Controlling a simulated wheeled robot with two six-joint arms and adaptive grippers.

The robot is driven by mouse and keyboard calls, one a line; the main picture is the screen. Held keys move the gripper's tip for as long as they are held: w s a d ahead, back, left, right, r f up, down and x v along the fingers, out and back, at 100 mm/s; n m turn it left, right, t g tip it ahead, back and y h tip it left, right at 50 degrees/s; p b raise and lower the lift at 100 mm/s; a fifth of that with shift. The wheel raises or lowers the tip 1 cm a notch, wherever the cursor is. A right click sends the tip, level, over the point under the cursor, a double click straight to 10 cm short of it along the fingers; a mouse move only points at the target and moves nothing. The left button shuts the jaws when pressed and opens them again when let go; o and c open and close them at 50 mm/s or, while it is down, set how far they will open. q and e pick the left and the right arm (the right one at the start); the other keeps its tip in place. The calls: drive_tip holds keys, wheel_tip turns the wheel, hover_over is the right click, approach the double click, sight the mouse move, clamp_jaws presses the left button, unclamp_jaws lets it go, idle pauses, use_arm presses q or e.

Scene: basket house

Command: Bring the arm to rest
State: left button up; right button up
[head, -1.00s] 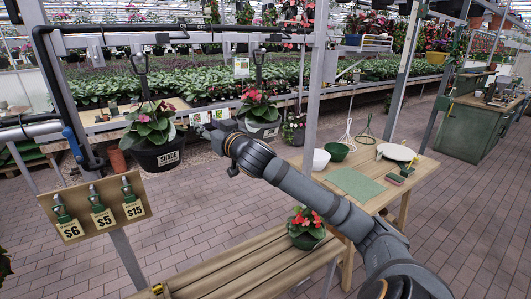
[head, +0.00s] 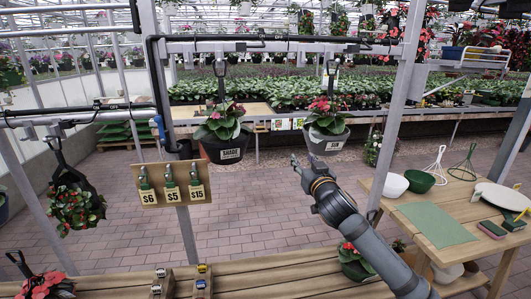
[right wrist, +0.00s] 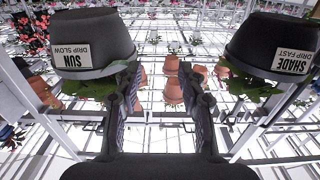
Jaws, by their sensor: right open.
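My right arm reaches up from the lower right in the head view. Its right gripper (head: 297,161) is open and empty, in front of and below the gap between two hanging baskets. The basket labelled SHADE (head: 222,149) hangs to its left and the basket labelled SUN (head: 326,141) above to its right. The right wrist view, with the labels upside down, shows the open fingers (right wrist: 163,105) with nothing between them. The SUN basket (right wrist: 90,40) is at left and the SHADE basket (right wrist: 272,45) at right there. My left gripper is not in view.
A tag board (head: 171,183) hangs at the left, with another hanging plant (head: 75,207) beyond it. A wooden bench (head: 240,276) runs along the front, with a potted plant (head: 352,262) near the arm. A table (head: 460,255) with bowls and a green mat stands right.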

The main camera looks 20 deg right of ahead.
drive_tip(key=s+a+f+g, duration=0.2)
drive_tip(key=s+f, duration=0.2)
drive_tip(key=f, duration=0.3)
drive_tip(key=s+a+f+n+g+y, duration=0.1)
drive_tip(key=s+a+f+g, duration=0.15)
drive_tip(key=f, duration=0.55)
drive_tip(key=s+a+f+g, duration=0.2)
drive_tip(key=s+f, duration=0.2)
drive_tip(key=f, duration=0.3)
drive_tip(key=s+a+f+n+g+y, duration=0.1)
drive_tip(key=s+a+f+g, duration=0.25)
drive_tip(key=s+f, duration=0.45)
drive_tip(key=s+a+f+n+g+y, duration=0.25)
drive_tip(key=s+f+g, duration=0.2)
drive_tip(key=s, duration=0.75)
wheel_tip(320, 180, down, 28)
drive_tip(key=s+d+m, duration=0.1)
drive_tip(key=s+d, duration=0.1)
drive_tip(key=s, duration=0.1)
drive_tip(key=s+d+f+g, duration=0.1)
drive_tip(key=s+f+g, duration=0.1)
drive_tip(key=s+f, duration=1.3)
drive_tip(key=shift+s+h, duration=0.45)
drive_tip(key=shift+s, duration=0.8)
